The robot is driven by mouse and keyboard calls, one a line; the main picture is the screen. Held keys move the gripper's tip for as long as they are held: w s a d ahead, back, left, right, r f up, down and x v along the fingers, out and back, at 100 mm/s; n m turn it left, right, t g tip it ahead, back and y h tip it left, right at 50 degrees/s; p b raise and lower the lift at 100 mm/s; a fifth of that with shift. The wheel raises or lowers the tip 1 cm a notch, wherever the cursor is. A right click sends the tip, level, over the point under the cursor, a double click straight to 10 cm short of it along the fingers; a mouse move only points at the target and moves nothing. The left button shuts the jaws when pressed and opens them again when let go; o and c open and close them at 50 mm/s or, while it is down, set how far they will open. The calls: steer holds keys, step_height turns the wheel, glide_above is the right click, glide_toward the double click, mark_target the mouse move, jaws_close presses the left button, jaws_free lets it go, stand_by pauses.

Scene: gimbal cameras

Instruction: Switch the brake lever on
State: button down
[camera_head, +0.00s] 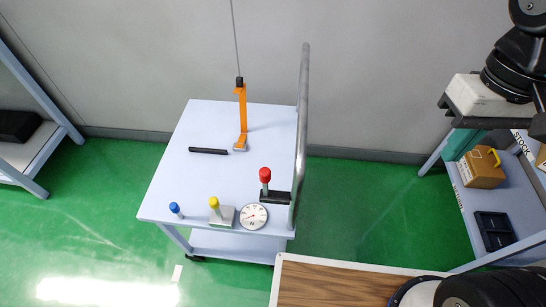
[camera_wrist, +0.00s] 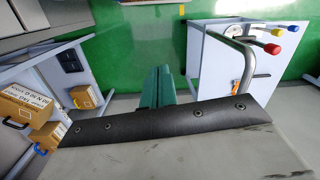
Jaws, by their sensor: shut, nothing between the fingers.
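A white cart (camera_head: 215,135) carries three knobbed levers along its front edge. The red-knobbed lever (camera_head: 265,177) stands upright on a black base. The yellow-knobbed lever (camera_head: 215,205) leans on a small grey base, and the blue-knobbed lever (camera_head: 175,209) is at the left corner. I cannot tell which is the brake lever. In the wrist view the red knob (camera_wrist: 272,48), yellow knob (camera_wrist: 281,31) and blue knob (camera_wrist: 293,28) show at upper right. My gripper (camera_head: 462,144) has teal fingers, also in the wrist view (camera_wrist: 157,88); it is shut, empty, and well right of the cart.
A round dial (camera_head: 253,216) sits between the yellow and red levers. A metal handrail (camera_head: 302,110) rises at the cart's right edge. An orange bar (camera_head: 241,110) stands below a cable. A stock shelf (camera_head: 512,185) holds a box (camera_head: 482,168). Green floor (camera_head: 365,195) is clear between.

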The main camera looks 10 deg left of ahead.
mark_target(265, 183)
steer(key=w+a+f+n+g, duration=0.1)
steer(key=w+a+f+n, duration=0.1)
steer(key=a, duration=0.5)
steer(key=w+a+f+n+g, duration=0.1)
steer(key=w+a+f+n, duration=0.2)
steer(key=a, duration=0.4)
steer(key=w+a+f+n+g, duration=0.1)
steer(key=w+a+f+n, duration=0.1)
steer(key=w+a, duration=0.3)
steer(key=shift+w+a+f+n+y, duration=0.1)
steer(key=shift+w+a+n+y, duration=0.1)
steer(key=shift+a+n, duration=0.45)
steer(key=shift+w+a+f+n+y, duration=0.15)
steer(key=shift+a+n+y, duration=0.1)
steer(key=shift+a, duration=0.7)
steer(key=shift+w+a+r+n+y, duration=0.2)
steer(key=shift+w+a+r+n, duration=0.1)
steer(key=shift+w+a+n, duration=0.2)
steer(key=shift+w+a+r+n+y, duration=0.15)
steer(key=shift+w+a+r+n, duration=0.1)
steer(key=shift+w+a+n, duration=0.25)
steer(key=shift+s+a+f, duration=0.1)
steer(key=shift+s, duration=0.05)
steer(key=s+a+f, duration=0.3)
steer(key=s+f, duration=0.4)
steer(key=f, duration=0.2)
